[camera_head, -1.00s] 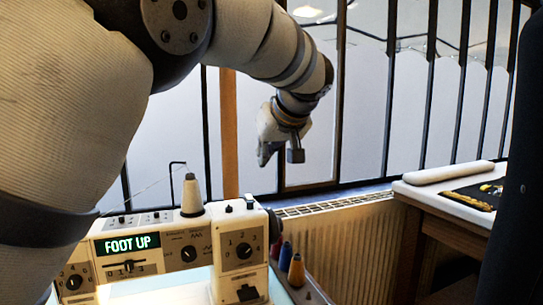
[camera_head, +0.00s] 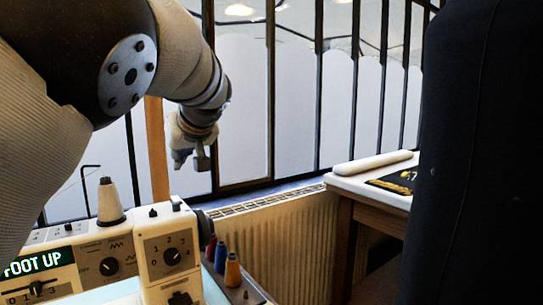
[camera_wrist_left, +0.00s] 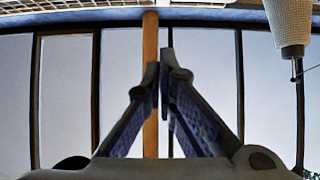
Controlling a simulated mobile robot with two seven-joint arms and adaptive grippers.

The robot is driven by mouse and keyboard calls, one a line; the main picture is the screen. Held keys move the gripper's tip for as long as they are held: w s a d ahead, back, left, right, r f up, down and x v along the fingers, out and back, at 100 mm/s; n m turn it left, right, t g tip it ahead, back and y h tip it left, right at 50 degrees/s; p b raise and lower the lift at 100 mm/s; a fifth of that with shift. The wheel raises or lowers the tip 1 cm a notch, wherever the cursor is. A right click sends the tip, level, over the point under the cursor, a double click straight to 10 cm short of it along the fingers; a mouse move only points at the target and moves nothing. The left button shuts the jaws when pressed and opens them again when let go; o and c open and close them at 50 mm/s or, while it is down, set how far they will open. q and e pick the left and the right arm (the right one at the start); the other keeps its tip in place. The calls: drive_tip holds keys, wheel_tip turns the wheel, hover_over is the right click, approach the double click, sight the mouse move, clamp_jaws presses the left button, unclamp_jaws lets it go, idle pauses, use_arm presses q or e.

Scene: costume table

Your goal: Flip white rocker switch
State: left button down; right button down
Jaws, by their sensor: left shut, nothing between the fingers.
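My left gripper (camera_head: 191,160) hangs in the air behind and above the sewing machine (camera_head: 150,262), in front of the barred window. In the left wrist view the fingers (camera_wrist_left: 166,65) meet at their tips with nothing between them. The machine has a lit "FOOT UP" display (camera_head: 33,263), a slider and dials, including a numbered dial (camera_head: 172,256) on its right head. I cannot make out a white rocker switch in either view. My left arm covers the machine's left part, and the picture edge cuts off its bottom. My right gripper is out of view.
A cone spool (camera_head: 109,203) stands on the machine, and it also shows in the left wrist view (camera_wrist_left: 288,22). Coloured spools (camera_head: 232,271) stand right of the machine. A radiator (camera_head: 285,240) lies behind, a side table (camera_head: 352,186) to the right. A large dark upright shape (camera_head: 470,150) blocks the right.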

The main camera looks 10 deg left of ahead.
sight(178, 198)
use_arm(q)
drive_tip(key=x, duration=0.6)
drive_tip(key=shift+f+b, duration=0.25)
drive_tip(key=shift+b, duration=0.05)
drive_tip(key=shift+f, duration=1)
drive_tip(key=shift+w+a+f, duration=0.1)
drive_tip(key=shift+f, duration=0.55)
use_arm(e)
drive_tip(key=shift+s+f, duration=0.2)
